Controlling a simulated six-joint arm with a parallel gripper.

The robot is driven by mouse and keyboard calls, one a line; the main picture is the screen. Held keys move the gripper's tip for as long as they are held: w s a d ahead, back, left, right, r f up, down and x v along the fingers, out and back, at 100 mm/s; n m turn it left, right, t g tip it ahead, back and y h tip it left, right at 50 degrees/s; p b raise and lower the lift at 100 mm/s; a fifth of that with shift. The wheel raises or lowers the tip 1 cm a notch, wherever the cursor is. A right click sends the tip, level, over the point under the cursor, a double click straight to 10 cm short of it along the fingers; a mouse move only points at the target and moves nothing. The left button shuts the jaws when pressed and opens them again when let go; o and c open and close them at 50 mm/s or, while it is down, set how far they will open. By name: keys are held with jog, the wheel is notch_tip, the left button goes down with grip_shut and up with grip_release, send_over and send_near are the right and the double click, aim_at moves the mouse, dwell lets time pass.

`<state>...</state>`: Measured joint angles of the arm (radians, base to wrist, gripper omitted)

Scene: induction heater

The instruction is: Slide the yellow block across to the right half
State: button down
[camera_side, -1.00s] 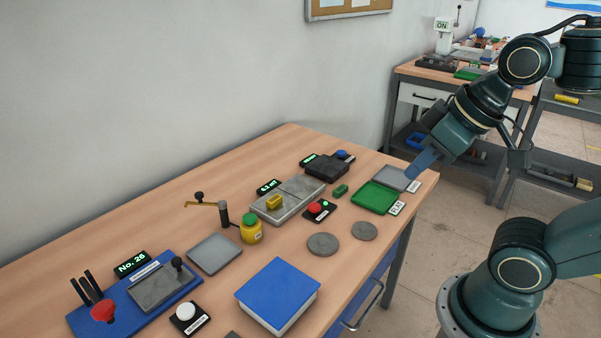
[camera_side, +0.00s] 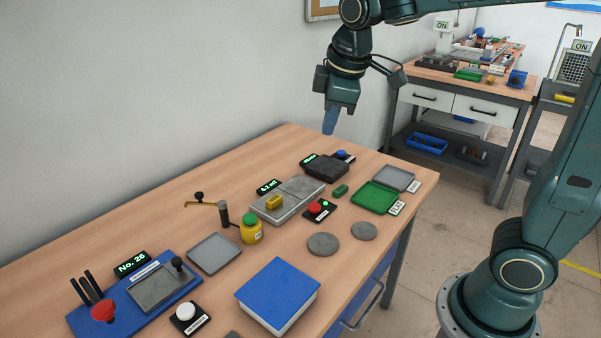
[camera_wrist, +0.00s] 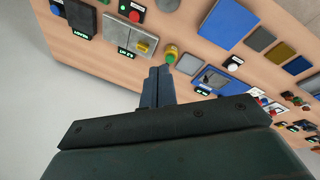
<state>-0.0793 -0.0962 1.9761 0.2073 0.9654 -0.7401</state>
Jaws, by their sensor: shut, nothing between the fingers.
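The yellow block (camera_side: 274,202) lies on the left half of a grey two-part plate (camera_side: 298,187), which has a "6.2 mT" display (camera_side: 269,186) behind it. The plate's right half is bare. In the wrist view the block (camera_wrist: 143,47) and the plate (camera_wrist: 117,34) show above my fingers. My gripper (camera_side: 329,121) hangs above the back of the table, clear of the plate and the block. Its blue fingers (camera_wrist: 158,87) are together with nothing between them.
A black unit (camera_side: 325,167) stands right of the plate, and a green block (camera_side: 341,190) lies near its right end. A red-button box (camera_side: 319,210) sits in front. A yellow pot with a green top (camera_side: 250,230) and a brass-armed post (camera_side: 222,211) stand left.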

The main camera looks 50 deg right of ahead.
aim_at(274, 201)
jog(key=w+a+f+n+g+h, duration=0.1)
jog(key=w+a+f+n+g, duration=0.2)
jog(key=w+f+n, duration=0.7)
jog(key=w+a+f, duration=0.1)
jog(key=w+f, duration=1)
jog(key=shift+w+a+n+h, duration=0.15)
jog(key=shift+w+n+h, duration=0.15)
jog(key=shift+w+n, duration=0.1)
jog(key=shift+f, duration=0.1)
jog(key=x, duration=1)
jog(key=shift+s, duration=0.2)
jog(key=shift+d, duration=2.05)
